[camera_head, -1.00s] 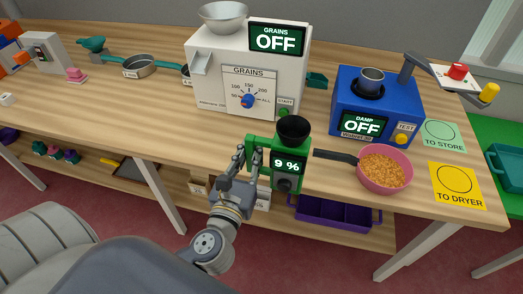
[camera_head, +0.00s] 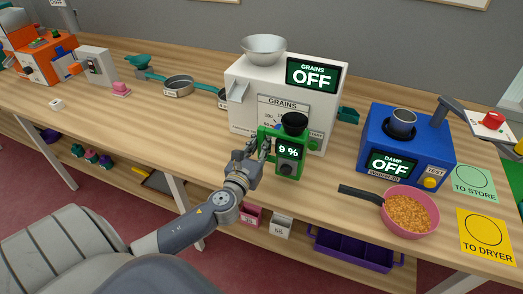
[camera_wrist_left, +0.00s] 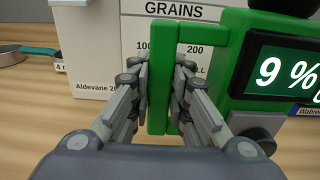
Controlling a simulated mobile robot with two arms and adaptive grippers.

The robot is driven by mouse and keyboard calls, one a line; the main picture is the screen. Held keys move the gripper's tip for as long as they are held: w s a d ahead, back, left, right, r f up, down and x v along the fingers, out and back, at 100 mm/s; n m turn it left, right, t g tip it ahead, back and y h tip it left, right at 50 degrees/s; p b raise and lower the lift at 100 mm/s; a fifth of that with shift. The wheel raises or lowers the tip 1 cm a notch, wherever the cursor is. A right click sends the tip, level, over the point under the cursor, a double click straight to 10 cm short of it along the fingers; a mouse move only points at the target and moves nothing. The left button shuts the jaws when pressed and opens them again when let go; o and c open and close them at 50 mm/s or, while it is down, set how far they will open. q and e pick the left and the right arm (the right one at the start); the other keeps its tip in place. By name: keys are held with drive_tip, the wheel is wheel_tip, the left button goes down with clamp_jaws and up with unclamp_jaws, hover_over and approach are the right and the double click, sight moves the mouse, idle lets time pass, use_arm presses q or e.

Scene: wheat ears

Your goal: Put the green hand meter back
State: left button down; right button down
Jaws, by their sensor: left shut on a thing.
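The green hand meter (camera_head: 290,152) has a black cup on top and a screen reading 9 %. My left gripper (camera_head: 262,150) is shut on its green handle, on the meter's left side. In the left wrist view the gripper's fingers (camera_wrist_left: 160,95) close on both sides of the upright handle bar, and the meter's screen (camera_wrist_left: 285,70) is at the right. The meter stands upright in front of the white grains machine (camera_head: 245,95) and covers part of its dial. I cannot tell whether its base touches the table. My right gripper is not in view.
A blue damp machine (camera_head: 410,145) stands right of the meter. A pink pan of grain (camera_head: 408,234) sits near the front edge, its dark handle pointing left. Green and yellow cards (camera_head: 486,237) lie at the right. The wooden table (camera_head: 190,122) is clear to the left of the meter.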

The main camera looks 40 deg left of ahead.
use_arm(q)
drive_tip(key=shift+f+b, duration=0.3)
drive_tip(key=shift+f, duration=1.35)
drive_tip(key=c, duration=1.5)
unclamp_jaws()
drive_tip(key=shift+s+d+f, duration=0.1)
drive_tip(key=shift+b+v, duration=1.5)
drive_tip(key=shift+v, duration=4.5)
